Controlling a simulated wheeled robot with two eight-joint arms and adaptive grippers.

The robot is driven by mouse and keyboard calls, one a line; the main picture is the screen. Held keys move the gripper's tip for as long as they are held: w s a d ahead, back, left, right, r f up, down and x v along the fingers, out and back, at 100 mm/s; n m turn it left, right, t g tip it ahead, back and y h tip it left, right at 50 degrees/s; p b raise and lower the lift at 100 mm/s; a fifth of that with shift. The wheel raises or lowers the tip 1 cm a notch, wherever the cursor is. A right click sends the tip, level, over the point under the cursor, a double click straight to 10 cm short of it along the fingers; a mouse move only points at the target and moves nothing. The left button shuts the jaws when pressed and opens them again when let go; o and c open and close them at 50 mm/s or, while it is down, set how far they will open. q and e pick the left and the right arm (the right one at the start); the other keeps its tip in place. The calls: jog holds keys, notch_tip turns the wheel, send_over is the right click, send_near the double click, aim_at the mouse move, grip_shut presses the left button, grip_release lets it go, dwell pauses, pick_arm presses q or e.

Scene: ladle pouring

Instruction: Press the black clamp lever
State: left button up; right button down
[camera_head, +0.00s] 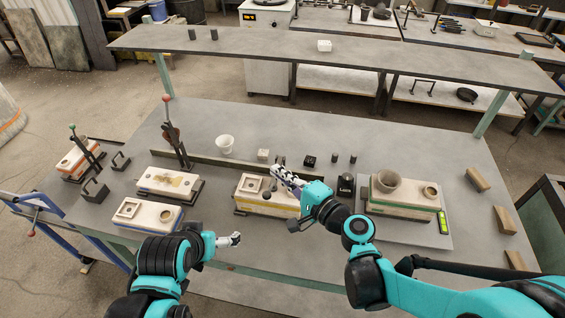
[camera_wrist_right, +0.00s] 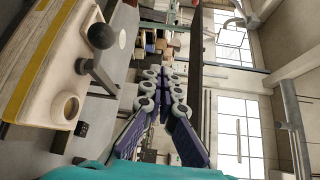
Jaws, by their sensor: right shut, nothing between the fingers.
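A clamp lever with a black ball knob (camera_wrist_right: 102,36) and a dark arm shows at the left of the right wrist view. It stands by a white mold block with a yellow band (camera_wrist_right: 45,65), which has a round hole near the lever. In the head view this block (camera_head: 248,197) lies at mid-table, partly hidden by my right gripper. My right gripper (camera_head: 277,170) is shut and empty, above the block's right part. In the wrist view its fingers (camera_wrist_right: 163,74) are right of the knob, with a gap in the picture. My left gripper (camera_head: 236,239) is by the table's front edge; its jaw state is unclear.
A white mold with a tall red-knobbed lever (camera_head: 167,100) stands left. A blue-banded mold (camera_head: 148,216) is in front of it. A scale with a mold and crucible (camera_head: 387,183) stands right. A white cup (camera_head: 225,144) and small blocks stand behind. Wooden blocks (camera_head: 477,178) lie far right.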

pick_arm(q)
jog(key=shift+f+b, duration=2.3)
jog(key=shift+f, duration=0.35)
pick_arm(e)
notch_tip(320, 180, down, 6)
jog(key=s, duration=0.2)
jog(key=shift+s+a, duration=0.25)
jog(key=shift+s, duration=0.1)
pick_arm(q)
jog(key=shift+w+d, duration=0.1)
